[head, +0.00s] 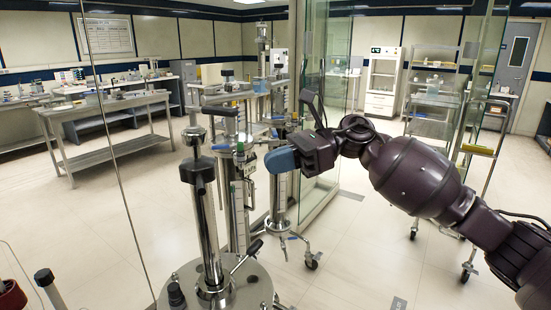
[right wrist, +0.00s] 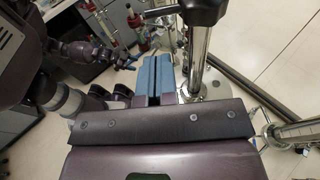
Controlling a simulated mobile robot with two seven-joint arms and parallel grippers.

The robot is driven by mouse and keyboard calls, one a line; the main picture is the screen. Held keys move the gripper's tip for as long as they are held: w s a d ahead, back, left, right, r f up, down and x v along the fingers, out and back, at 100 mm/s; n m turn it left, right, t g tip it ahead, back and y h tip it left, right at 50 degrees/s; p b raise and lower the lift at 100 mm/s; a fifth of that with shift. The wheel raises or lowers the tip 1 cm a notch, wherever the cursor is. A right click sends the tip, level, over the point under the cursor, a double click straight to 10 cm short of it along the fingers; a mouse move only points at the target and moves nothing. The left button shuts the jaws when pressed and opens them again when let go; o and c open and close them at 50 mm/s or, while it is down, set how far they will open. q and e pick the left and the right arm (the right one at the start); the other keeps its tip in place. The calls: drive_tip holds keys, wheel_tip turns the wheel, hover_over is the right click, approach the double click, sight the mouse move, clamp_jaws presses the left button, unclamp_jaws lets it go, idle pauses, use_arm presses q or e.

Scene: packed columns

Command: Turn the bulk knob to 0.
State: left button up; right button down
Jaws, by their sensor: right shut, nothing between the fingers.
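My right gripper (head: 282,160) reaches in from the right with its blue fingers shut and empty, beside the steel column assembly. In the right wrist view its blue fingers (right wrist: 153,78) lie together, just left of a chrome column (right wrist: 193,60). A tall chrome column (head: 208,225) with a black collar stands on a round steel base in front. I cannot tell which part is the bulk knob, and no label or 0 mark is readable.
Other columns with valves (head: 237,190) stand close behind the front one. A glass panel (head: 318,110) rises behind my right gripper. A steel bench (head: 105,105) stands at the back left. A wheeled rack (head: 480,190) is at the right. Open floor lies at the left.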

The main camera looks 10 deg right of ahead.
sight(210, 184)
use_arm(q)
drive_tip(key=r, duration=0.1)
drive_tip(key=w+r+p, duration=0.1)
drive_tip(key=r, duration=0.1)
drive_tip(key=shift+w+d+r+p, duration=0.15)
drive_tip(key=shift+w+p, duration=0.1)
drive_tip(key=shift+p, duration=0.15)
use_arm(e)
drive_tip(key=x, duration=1.1)
use_arm(q)
drive_tip(key=shift+s+f, duration=0.15)
drive_tip(key=shift+f, duration=0.05)
drive_tip(key=shift+s+d+f+b, duration=0.1)
drive_tip(key=shift+s+f+b, duration=0.1)
drive_tip(key=shift+f+b, duration=0.25)
drive_tip(key=shift+s+f+b, duration=0.15)
drive_tip(key=shift+f+b, duration=0.05)
drive_tip(key=shift+f, duration=0.35)
use_arm(e)
drive_tip(key=shift+s+a+f, duration=0.1)
drive_tip(key=shift+s+a, duration=0.2)
drive_tip(key=shift+a, duration=0.35)
use_arm(q)
drive_tip(key=shift+r, duration=0.1)
drive_tip(key=shift+w, duration=0.15)
